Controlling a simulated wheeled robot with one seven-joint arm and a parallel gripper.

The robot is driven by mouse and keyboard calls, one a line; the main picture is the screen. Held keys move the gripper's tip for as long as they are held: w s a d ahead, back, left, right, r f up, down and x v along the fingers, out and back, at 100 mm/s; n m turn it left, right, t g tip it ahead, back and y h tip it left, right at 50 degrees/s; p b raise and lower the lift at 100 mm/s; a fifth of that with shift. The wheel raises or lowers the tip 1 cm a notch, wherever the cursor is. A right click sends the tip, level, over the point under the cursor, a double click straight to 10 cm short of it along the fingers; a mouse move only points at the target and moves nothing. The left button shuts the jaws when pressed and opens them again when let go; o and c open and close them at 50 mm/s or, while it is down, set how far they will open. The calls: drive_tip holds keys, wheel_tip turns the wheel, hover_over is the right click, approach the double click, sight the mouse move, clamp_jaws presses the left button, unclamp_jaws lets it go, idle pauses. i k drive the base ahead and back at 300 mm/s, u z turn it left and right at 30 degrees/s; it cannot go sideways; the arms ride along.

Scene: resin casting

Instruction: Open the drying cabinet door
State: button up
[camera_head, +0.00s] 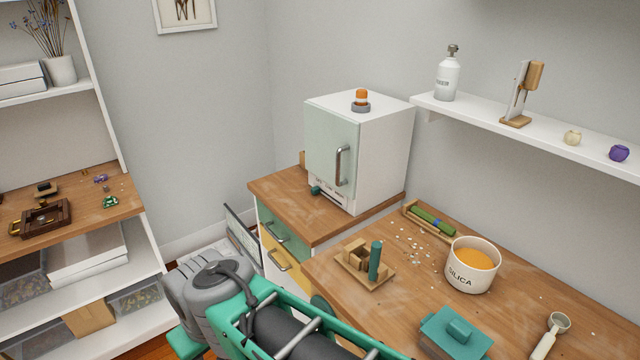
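The drying cabinet (380,150) is a white box with a pale green door (330,140) on its front, standing on a wooden-topped drawer unit. The door looks shut. A curved metal handle (340,165) is mounted upright near the door's right edge. Below the door is a panel with a small green knob (315,190). My arm shows at the bottom centre in green and grey, in front of and below the cabinet. My gripper's fingertips cannot be made out in this view, and nothing of mine touches the handle.
An orange-topped object (361,100) stands on the cabinet. The drawer unit (285,205) has green and yellow drawers. The workbench at right holds a silica pot (471,278), a wooden holder (365,266) and a teal box (455,335). A wall shelf (540,137) runs right of the cabinet.

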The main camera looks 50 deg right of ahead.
sight(331, 139)
drive_tip(key=z, duration=0.4)
drive_tip(key=k, duration=0.25)
drive_tip(key=u, duration=1.3)
drive_tip(key=i, duration=1.05)
drive_tip(key=z, duration=1.1)
drive_tip(key=i, duration=0.8)
drive_tip(key=z, duration=0.9)
